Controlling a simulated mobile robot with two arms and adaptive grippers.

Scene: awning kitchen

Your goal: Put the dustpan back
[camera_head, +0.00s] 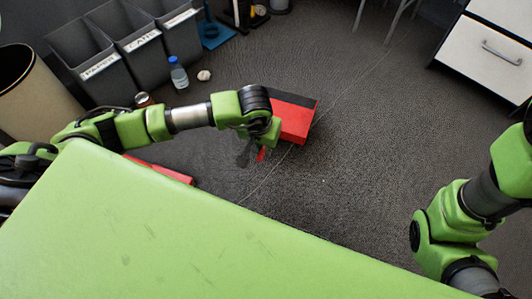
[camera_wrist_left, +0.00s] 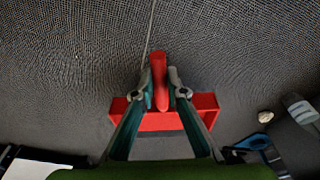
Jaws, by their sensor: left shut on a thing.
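The red dustpan (camera_head: 296,118) with a dark rear edge shows in the head view just beyond my left wrist. My left gripper (camera_head: 254,152) is shut on its red handle, partly hidden by the wrist. In the left wrist view the gripper (camera_wrist_left: 160,92) has one finger on each side of the upright red handle (camera_wrist_left: 158,68). The wide red pan (camera_wrist_left: 205,103) lies behind the fingers. I cannot tell how far the dustpan is above the floor. My right arm is at the right of the head view, with its gripper out of sight.
Grey labelled bins (camera_head: 135,50) stand at the upper left beside a round bin (camera_head: 30,85). A bottle (camera_head: 178,75) and a small pale object (camera_head: 204,75) are on the floor. Another red object (camera_head: 165,170) lies below my left arm. A white drawer cabinet (camera_head: 485,55) stands upper right; central floor is clear.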

